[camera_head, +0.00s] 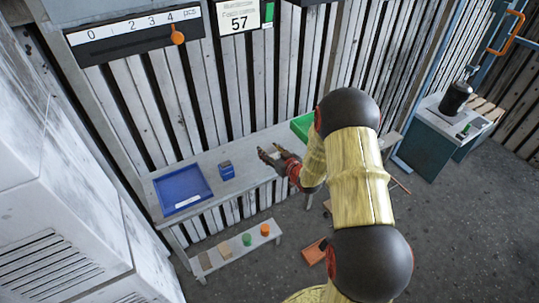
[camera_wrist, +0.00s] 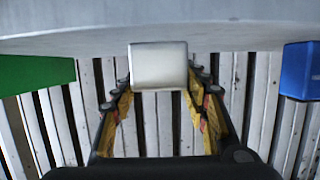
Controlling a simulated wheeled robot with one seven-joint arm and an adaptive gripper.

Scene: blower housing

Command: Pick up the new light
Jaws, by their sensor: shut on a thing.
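The new light, seen as a pale, whitish block (camera_wrist: 158,66), sits between my fingertips in the wrist view. My gripper (camera_wrist: 158,82) is shut on it, with one finger on each side. In the head view my gripper (camera_head: 270,156) is over the grey wall shelf (camera_head: 248,155), between the small blue box and the green tray. The light is small and partly hidden by the fingers there. I cannot tell whether it touches the shelf.
A blue tray (camera_head: 184,202) and a small blue box (camera_head: 226,170) stand on the shelf left of my gripper. A green tray (camera_head: 301,124) is to its right. A low bench (camera_head: 230,255) below holds several small items. A cabinet (camera_head: 435,135) stands at right.

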